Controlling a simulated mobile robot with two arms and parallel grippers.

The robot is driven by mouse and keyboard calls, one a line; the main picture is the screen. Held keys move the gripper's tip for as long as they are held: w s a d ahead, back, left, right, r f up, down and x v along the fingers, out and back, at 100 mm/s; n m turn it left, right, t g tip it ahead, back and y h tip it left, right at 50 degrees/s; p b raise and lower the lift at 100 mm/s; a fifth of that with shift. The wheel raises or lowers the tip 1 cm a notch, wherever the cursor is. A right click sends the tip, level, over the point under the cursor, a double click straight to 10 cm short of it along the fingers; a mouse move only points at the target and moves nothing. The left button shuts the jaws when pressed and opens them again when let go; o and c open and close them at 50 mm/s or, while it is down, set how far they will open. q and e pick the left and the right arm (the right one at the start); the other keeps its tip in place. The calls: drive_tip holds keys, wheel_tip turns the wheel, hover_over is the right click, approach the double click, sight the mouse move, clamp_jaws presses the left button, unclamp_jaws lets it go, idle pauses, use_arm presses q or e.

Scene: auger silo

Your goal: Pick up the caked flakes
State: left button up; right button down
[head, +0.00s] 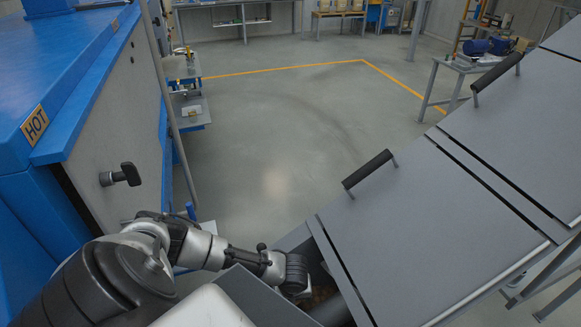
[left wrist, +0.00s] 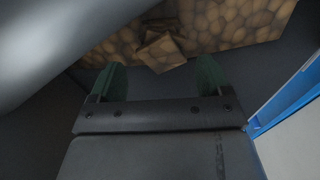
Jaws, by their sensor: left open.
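The caked flakes (left wrist: 162,50) show in the left wrist view as a brown, angular lump with a cracked, pebble-like pattern. They lie against a wider bed of similar brown flakes (left wrist: 235,22). My left gripper (left wrist: 163,78) is open, its two green fingers apart and pointing toward the lump, with nothing between them. The lump appears just beyond the fingertips; the exact distance cannot be told. In the head view my left arm reaches into an opening in the grey trough (head: 322,240); its fingers are hidden there. My right gripper is not in view.
Grey lids (head: 440,230) with a black handle (head: 368,172) cover the trough to the right. A blue machine with a HOT label (head: 35,124) stands at left. Open floor (head: 275,130) lies beyond. Dark trough walls surround the left gripper closely.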

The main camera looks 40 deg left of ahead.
use_arm(q)
drive_tip(key=shift+w+a+f+p, duration=0.1)
drive_tip(key=shift+a+f+p, duration=0.1)
drive_tip(key=shift+f, duration=0.6)
drive_tip(key=shift+w+a+f+p, duration=0.1)
drive_tip(key=shift+f+p, duration=0.15)
drive_tip(key=shift+f, duration=0.6)
drive_tip(key=shift+a+f+p, duration=0.15)
drive_tip(key=shift+f+p, duration=0.05)
drive_tip(key=shift+f, duration=0.6)
drive_tip(key=shift+c, duration=0.2)
drive_tip(key=c, duration=1)
drive_tip(key=shift+r, duration=0.1)
